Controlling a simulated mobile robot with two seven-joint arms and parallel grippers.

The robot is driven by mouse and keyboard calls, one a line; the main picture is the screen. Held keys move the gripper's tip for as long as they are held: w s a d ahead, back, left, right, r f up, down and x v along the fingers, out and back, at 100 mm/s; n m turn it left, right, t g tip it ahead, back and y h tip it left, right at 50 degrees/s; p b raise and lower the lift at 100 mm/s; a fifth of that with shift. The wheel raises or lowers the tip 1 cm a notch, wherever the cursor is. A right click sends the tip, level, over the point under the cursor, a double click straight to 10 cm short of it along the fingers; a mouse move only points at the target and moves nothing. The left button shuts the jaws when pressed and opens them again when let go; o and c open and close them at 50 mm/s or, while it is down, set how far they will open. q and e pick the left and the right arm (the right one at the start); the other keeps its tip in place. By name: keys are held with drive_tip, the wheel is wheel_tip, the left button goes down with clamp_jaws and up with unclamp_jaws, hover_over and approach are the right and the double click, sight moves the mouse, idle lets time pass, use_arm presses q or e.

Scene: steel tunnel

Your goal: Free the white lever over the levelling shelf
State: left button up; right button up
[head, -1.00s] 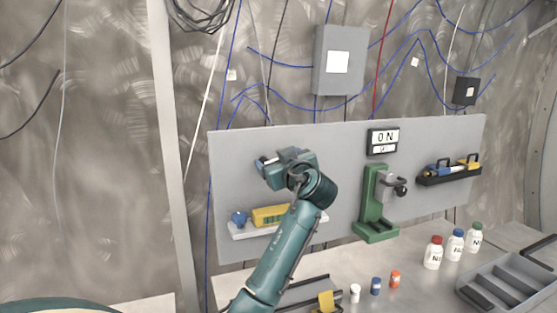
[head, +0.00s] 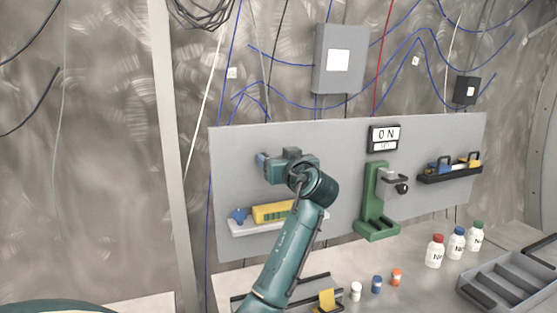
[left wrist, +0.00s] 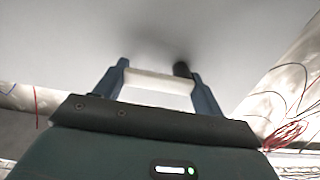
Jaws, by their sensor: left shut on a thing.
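The white lever (left wrist: 155,80) lies between the two fingers of my left gripper (left wrist: 160,92) in the left wrist view, close to the grey panel. A dark round peg (left wrist: 181,69) is at the lever's right end. In the head view my left gripper (head: 263,164) is at the panel above the levelling shelf (head: 250,230), shut on the lever, which its body hides there. The pale shelf holds a yellow level (head: 270,212) and a small blue item (head: 238,215). My left forearm hides the shelf's right part. My right gripper is not in view.
A green stand (head: 376,205) with a grey clamp is right of my arm, below an "ON" sign (head: 384,138). A black rack (head: 450,172) hangs at right. Several bottles and a grey tray (head: 505,285) are on the bench (head: 415,280).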

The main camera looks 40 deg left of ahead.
use_arm(q)
drive_tip(key=o, duration=0.9)
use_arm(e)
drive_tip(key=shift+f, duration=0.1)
use_arm(q)
drive_tip(key=shift+d, duration=0.1)
drive_tip(key=shift+b+v, duration=1.9)
drive_tip(key=shift+v, duration=4.65)
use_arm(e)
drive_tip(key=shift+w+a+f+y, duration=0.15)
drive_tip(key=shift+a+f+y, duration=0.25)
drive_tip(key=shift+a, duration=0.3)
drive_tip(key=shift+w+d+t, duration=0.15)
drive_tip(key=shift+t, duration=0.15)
